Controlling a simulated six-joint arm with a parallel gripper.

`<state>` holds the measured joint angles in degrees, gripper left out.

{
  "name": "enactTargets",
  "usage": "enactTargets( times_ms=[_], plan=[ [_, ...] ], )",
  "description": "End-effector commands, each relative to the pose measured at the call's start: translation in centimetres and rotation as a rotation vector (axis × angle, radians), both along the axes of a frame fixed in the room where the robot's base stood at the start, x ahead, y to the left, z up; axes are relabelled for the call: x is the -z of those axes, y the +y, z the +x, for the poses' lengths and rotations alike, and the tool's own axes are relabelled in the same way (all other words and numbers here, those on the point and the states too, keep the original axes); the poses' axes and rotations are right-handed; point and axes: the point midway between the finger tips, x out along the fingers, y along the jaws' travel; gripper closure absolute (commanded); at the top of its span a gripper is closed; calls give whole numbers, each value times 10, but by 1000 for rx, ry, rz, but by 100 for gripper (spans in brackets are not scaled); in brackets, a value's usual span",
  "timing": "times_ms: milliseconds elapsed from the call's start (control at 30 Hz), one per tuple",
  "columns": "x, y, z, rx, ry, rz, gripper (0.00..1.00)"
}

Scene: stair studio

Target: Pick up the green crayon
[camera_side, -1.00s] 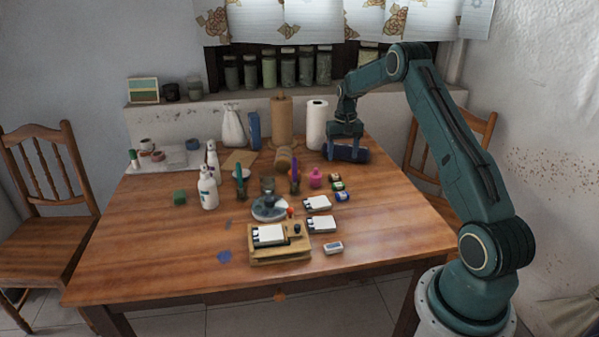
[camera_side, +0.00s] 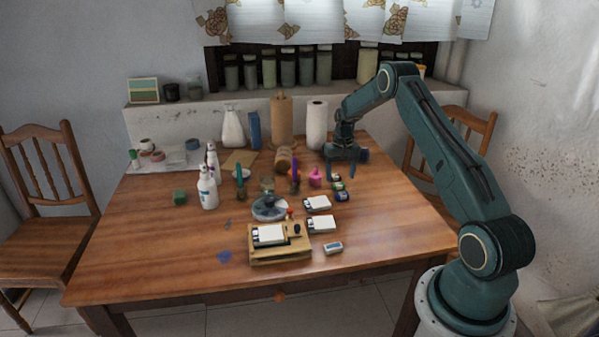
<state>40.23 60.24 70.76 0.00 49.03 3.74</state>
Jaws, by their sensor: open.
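A slim green upright stick (camera_side: 239,176), which looks like the green crayon, stands left of the table's middle, close to the white bottles. Its lower end is too small to make out. My gripper (camera_side: 341,169) is over the right back part of the table, fingers pointing down and apart, with nothing seen between them. It is well to the right of the green stick. A similar purple stick (camera_side: 295,170) stands between the two.
A paper towel roll (camera_side: 317,124) stands behind. The front right tabletop is clear.

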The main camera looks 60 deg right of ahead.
Motion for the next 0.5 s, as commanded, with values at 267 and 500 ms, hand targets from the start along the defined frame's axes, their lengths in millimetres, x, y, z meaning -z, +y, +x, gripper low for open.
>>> enactTargets(
  times_ms=[267,500],
  plan=[
    [32,2,1,0,1,0,35],
    [38,1,1,-1,1,-1,35]
  ],
)
